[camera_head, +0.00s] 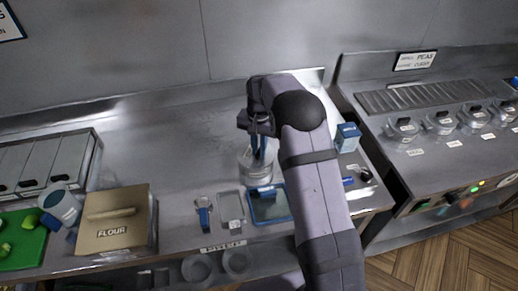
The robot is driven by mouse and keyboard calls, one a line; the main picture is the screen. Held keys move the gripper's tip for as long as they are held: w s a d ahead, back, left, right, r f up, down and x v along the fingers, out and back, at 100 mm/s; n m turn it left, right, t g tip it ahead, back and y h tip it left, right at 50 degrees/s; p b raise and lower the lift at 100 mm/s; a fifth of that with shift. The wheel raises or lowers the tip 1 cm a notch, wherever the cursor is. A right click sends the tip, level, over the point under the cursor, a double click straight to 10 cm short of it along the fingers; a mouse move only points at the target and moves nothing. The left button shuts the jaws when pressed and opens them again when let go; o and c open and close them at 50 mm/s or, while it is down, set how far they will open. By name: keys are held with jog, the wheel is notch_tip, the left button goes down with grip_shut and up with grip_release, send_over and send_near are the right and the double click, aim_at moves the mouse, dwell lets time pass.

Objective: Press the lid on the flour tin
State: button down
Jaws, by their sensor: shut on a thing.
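The flour tin (153,222) stands on the steel counter at the lower left, mostly hidden under its lid. The tan lid (125,197) has a bar handle and a FLOUR label on its front. It lies over the tin; I cannot tell whether it is fully seated. My gripper (260,150) is well to the right of the tin, pointing down at a clear round container (256,178). It is shut on a narrow blue thing at the container's mouth. My arm and the small size hide what exactly it holds.
A blue-rimmed tray (270,207), a grey dish (231,206) and a blue-and-grey tool (203,212) lie along the front. A white-and-blue mug (62,205) and green board (20,238) are left of the tin. The counter behind the tin is clear.

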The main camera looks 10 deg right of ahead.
dwell(0.4)
jog(key=c, duration=1.2)
grip_release()
jog(key=shift+r, duration=0.15)
jog(key=shift+r+p, duration=2.65)
jog(key=shift+r, duration=0.7)
grip_shut()
jog(key=shift+f, duration=0.25)
